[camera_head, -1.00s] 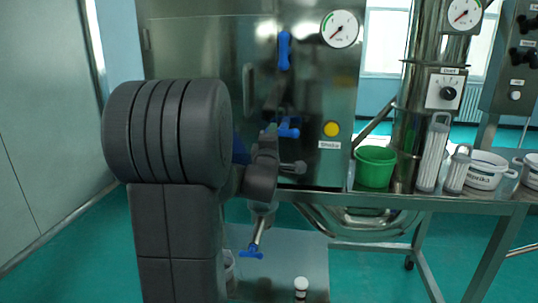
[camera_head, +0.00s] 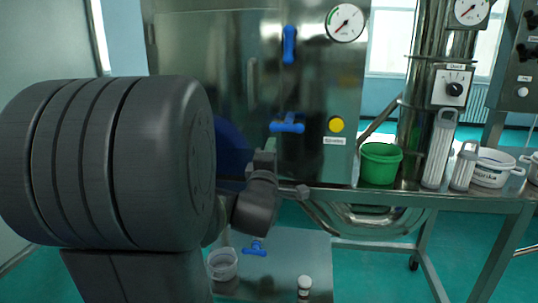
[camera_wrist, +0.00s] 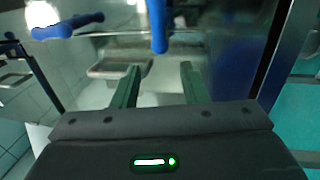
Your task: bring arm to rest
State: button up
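My gripper shows in the wrist view (camera_wrist: 160,68) with its two green-grey fingers apart and nothing between them. It is open. In the head view my dark arm is folded at the left, its large rounded joint close to the camera. My wrist is in front of the lower part of the steel cabinet (camera_head: 210,45), and the finger gap is not clear there. An upright blue handle (camera_head: 289,45) and a level blue handle (camera_head: 287,124) are on the cabinet front. In the wrist view, a blue handle (camera_wrist: 158,32) stands beyond the fingers, apart from them.
A steel table (camera_head: 450,200) at right bears a green bucket (camera_head: 380,164), clear containers (camera_head: 439,150) and a white pot (camera_head: 491,168). Below, a low plate (camera_head: 285,255) holds a white cup (camera_head: 222,264) and a small bottle (camera_head: 304,285). A lower blue handle (camera_head: 255,247) is near it.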

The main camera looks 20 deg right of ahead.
aim_at(278, 129)
jog(key=shift+w, duration=0.1)
jog(key=p+x, duration=0.2)
jog(key=x, duration=1.1)
jog(key=shift+w+d, duration=0.3)
jog(key=shift+s, duration=0.1)
